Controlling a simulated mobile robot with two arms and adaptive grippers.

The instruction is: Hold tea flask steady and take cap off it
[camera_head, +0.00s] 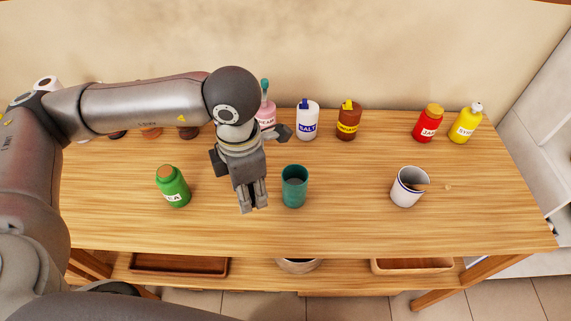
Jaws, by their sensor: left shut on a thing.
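The green tea flask (173,188) stands on the left part of the wooden table, its label partly readable. A brown cap (165,171) sits on its top. My left gripper (254,208) points down over the table to the right of the flask, apart from it. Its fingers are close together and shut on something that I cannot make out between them. My right gripper is not in view.
A teal cup (294,187) stands just right of my left gripper. A white cup (408,187) holding something brown is further right. Salt (307,122), brown (348,122), red (427,124) and yellow (465,125) bottles line the back. The table's front middle is clear.

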